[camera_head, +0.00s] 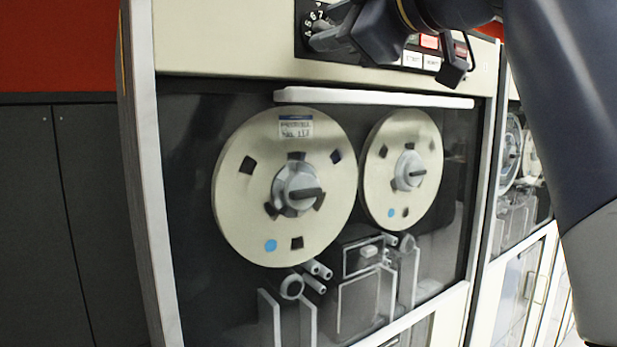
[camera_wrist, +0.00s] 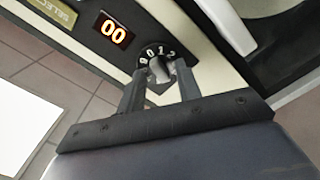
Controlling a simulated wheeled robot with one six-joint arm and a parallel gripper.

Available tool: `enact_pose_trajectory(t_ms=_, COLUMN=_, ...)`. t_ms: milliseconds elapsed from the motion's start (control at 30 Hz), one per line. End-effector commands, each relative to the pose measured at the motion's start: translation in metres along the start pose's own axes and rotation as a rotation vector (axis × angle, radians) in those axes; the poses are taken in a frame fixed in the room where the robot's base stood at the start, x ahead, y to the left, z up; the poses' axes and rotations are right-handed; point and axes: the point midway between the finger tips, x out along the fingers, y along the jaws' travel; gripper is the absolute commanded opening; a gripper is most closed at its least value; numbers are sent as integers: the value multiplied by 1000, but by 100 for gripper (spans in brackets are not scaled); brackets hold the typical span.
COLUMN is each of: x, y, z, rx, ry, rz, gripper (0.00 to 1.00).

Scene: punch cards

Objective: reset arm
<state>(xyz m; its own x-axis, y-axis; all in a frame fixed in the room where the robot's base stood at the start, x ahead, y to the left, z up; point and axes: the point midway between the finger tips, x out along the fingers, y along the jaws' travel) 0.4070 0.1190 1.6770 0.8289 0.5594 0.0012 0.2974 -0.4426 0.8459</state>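My gripper (camera_wrist: 159,70) is at the control panel (camera_head: 225,40) of a tape cabinet. In the wrist view its two dark fingers stand apart, one on each side of a grey knob (camera_wrist: 160,72). The knob sits on a black dial marked with white digits, 9, 0, 1 and 2 among them. A gap shows between the fingers and the knob, and nothing looks held. In the head view my gripper (camera_head: 340,36) partly covers the numbered dial (camera_head: 318,20) at the top.
The cabinet has two large pale tape reels (camera_head: 240,190) (camera_head: 378,170) behind a dark window, under a white ledge (camera_head: 370,97). Red and white buttons (camera_head: 430,41) sit right of the dial, close to my arm. Another tape cabinet (camera_head: 525,200) stands at right; grey panels (camera_head: 60,220) are at left.

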Motion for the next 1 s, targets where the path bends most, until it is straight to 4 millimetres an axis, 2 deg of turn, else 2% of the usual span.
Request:
enact_pose_trajectory(t_ms=600, x=0, y=1, z=0, rx=510, ry=0, rz=-1, gripper=33)
enact_pose_trajectory(t_ms=1000, x=0, y=0, z=0, rx=618, ry=0, rz=-1, gripper=33)
